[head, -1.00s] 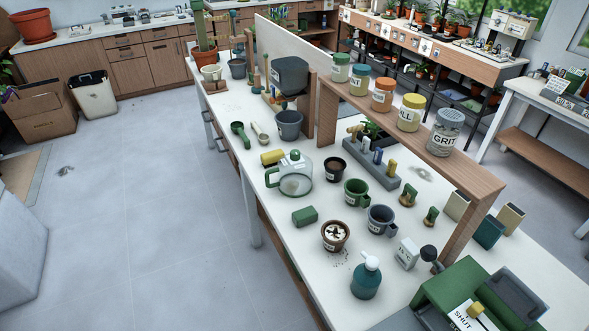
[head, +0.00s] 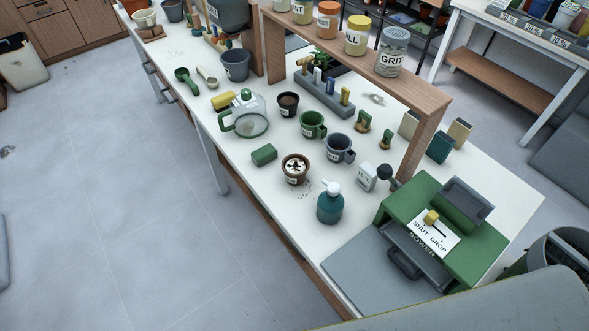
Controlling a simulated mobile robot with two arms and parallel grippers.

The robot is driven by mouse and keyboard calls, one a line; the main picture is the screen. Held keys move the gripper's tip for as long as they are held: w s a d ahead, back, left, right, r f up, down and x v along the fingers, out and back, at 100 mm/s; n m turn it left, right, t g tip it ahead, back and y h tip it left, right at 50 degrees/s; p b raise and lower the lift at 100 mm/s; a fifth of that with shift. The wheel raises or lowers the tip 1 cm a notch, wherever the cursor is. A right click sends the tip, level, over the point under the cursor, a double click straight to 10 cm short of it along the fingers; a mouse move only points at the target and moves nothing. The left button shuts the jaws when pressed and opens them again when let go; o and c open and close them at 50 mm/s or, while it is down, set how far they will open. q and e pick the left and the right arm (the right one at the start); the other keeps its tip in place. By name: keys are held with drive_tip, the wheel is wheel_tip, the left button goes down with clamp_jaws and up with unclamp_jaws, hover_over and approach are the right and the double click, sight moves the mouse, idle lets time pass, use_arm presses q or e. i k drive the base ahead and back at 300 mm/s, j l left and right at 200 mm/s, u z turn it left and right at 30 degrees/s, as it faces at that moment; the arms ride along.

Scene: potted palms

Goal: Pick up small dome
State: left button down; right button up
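A clear dome-like vessel (head: 252,121) with a green knob on top and a green side handle stands on the white workbench (head: 262,203), left of the middle. It is the only dome-shaped thing I can make out, and nothing covers it. A yellow object (head: 222,100) lies close behind it on the left, and a small green block (head: 264,154) lies in front of it. Neither of my grippers shows in the head view.
Small pots, green (head: 312,125) and grey (head: 339,147) mugs and a teal pump bottle (head: 330,204) stand right of the dome. A wooden shelf (head: 428,88) with labelled jars rises behind. A green machine (head: 440,225) fills the near right end.

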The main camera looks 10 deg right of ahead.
sight(249, 118)
drive_tip(key=k+j+z, duration=0.15)
drive_tip(key=j, duration=0.2)
drive_tip(key=j+z, duration=0.2)
drive_tip(key=z, duration=0.2)
drive_tip(key=j+z, duration=0.2)
drive_tip(key=z, duration=0.2)
drive_tip(key=j+z, duration=0.15)
drive_tip(key=z, duration=0.3)
drive_tip(key=k, duration=0.05)
